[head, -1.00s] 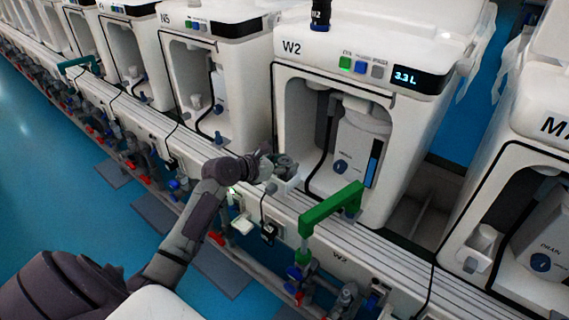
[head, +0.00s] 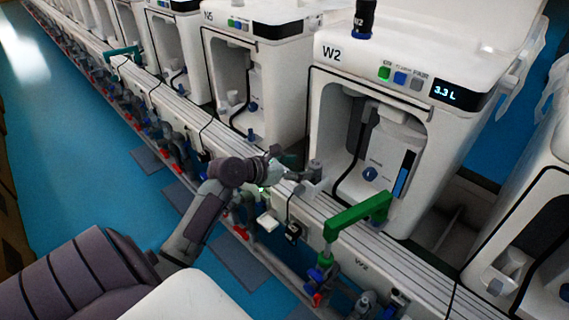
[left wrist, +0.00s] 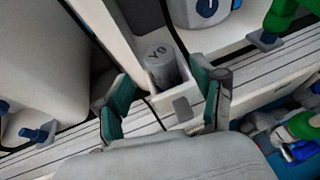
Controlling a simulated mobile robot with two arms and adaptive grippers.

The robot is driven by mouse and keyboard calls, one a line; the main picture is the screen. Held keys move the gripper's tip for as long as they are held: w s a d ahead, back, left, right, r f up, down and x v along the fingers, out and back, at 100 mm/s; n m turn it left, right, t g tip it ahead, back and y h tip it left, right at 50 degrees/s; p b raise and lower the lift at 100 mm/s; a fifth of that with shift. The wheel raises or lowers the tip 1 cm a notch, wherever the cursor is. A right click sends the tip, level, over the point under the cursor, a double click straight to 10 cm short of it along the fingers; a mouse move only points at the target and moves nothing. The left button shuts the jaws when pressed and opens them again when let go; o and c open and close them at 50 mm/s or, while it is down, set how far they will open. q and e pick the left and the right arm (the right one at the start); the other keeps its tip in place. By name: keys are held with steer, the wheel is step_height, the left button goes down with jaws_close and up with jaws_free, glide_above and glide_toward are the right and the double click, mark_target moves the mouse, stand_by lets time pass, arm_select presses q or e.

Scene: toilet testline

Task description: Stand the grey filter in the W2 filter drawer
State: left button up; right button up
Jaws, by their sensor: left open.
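The W2 machine (head: 327,75) stands right of centre in the head view. Its small white filter drawer (head: 312,189) sticks out at the lower left of its front. A grey cylinder, the filter (head: 316,170), shows upright at the drawer; in the left wrist view the filter (left wrist: 160,66) stands between the drawer's white walls (left wrist: 184,108), its marked round top facing the camera. My left gripper (head: 297,174) is beside the drawer. In the left wrist view the gripper's (left wrist: 162,75) green-padded fingers are wide apart, one on either side of the filter, with gaps. My right gripper is out of view.
A green tap arm (head: 355,214) stands right of the drawer, in front of W2. A ribbed white rail (head: 410,257) runs along the machines. Pipes and valves (head: 322,278) hang below it. The N5 machine (head: 250,60) is to the left. Blue floor (head: 75,170) is open at left.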

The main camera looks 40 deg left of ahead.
arm_select(q)
steer(key=v, duration=0.5)
steer(key=s+d+f+m+g+y, duration=0.1)
steer(key=s+d+f+m+g, duration=0.1)
steer(key=s+d+f+m, duration=0.35)
steer(key=s+d+f+m+g, duration=0.25)
steer(key=f+m, duration=0.35)
steer(key=f, duration=0.4)
steer(key=s+d+f+m+g+y, duration=0.1)
steer(key=s+d+f+m+g, duration=0.15)
steer(key=f+m, duration=0.45)
steer(key=s+d+f+m+g, duration=0.1)
steer(key=s+d+f+m, duration=0.4)
steer(key=m, duration=0.3)
steer(key=s+d+f+m+g+y, duration=0.1)
steer(key=s+d+f+m+g, duration=0.1)
steer(key=s+d+f+m, duration=0.3)
steer(key=s+f+m+p, duration=0.1)
steer(key=s+m, duration=0.2)
steer(key=shift+s+f+y, duration=0.3)
steer(key=shift+s+f, duration=0.05)
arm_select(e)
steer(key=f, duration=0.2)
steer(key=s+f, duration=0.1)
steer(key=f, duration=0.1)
arm_select(q)
steer(key=shift+m, duration=0.25)
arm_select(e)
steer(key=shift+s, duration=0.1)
